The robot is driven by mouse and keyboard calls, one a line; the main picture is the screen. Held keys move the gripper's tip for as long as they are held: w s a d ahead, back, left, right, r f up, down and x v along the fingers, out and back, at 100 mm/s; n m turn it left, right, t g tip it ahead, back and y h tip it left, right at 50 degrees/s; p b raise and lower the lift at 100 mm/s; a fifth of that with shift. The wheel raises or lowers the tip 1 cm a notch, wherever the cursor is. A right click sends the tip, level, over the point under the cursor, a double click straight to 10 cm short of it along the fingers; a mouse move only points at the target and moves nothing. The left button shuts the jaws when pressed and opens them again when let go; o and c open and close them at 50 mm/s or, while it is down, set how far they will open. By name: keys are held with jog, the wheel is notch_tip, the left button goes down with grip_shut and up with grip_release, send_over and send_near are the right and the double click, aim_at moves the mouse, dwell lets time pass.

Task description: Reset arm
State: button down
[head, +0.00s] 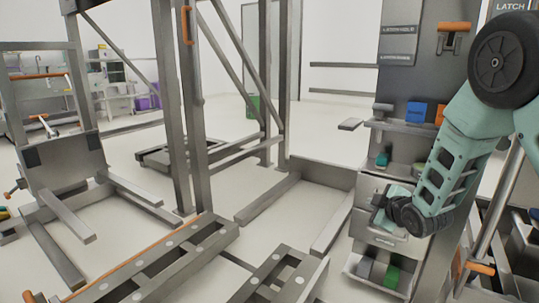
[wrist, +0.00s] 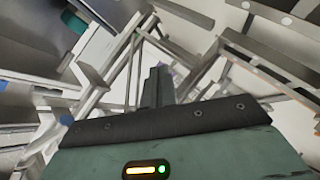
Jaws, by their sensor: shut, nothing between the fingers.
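My arm (head: 453,165) comes in from the right of the head view and hangs folded down in front of the grey cabinet. My gripper (head: 380,215) is at its lower end, close to the drawers; its fingers are small and partly hidden there. In the wrist view the fingers (wrist: 156,88) stand together, shut and empty, above the dark edge of the green wrist housing. I cannot tell whether the gripper touches the drawer fronts.
The cabinet (head: 400,95) has shelves with a blue bin (head: 416,112) and drawers below. A tall grey metal frame (head: 185,120) stands in the middle. A lift cart (head: 65,165) stands at left. Low rails (head: 150,265) lie in front. Open floor (head: 225,125) shows behind.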

jog(key=s+a+r+m+g+y, duration=0.15)
jog(key=s+a+g, duration=0.25)
jog(key=s+a, duration=0.45)
jog(key=s+a+r+m+g, duration=0.2)
jog(key=s+a+g, duration=0.1)
jog(key=s+a, duration=0.55)
jog(key=s+d+r+m+g+h, duration=0.1)
jog(key=s+g, duration=0.2)
jog(key=s, duration=1)
jog(key=s+r+m+g+h, duration=0.1)
jog(key=s+g+h, duration=0.15)
jog(key=s, duration=1.15)
notch_tip(320, 180, up, 34)
jog(key=y+p, duration=0.1)
jog(key=p, duration=3.3)
jog(key=shift+w+f+g, duration=0.15)
jog(key=shift+w+g, duration=0.2)
jog(key=shift+w, duration=0.05)
jog(key=c, duration=2.1)
grip_release()
jog(key=shift+c, duration=0.2)
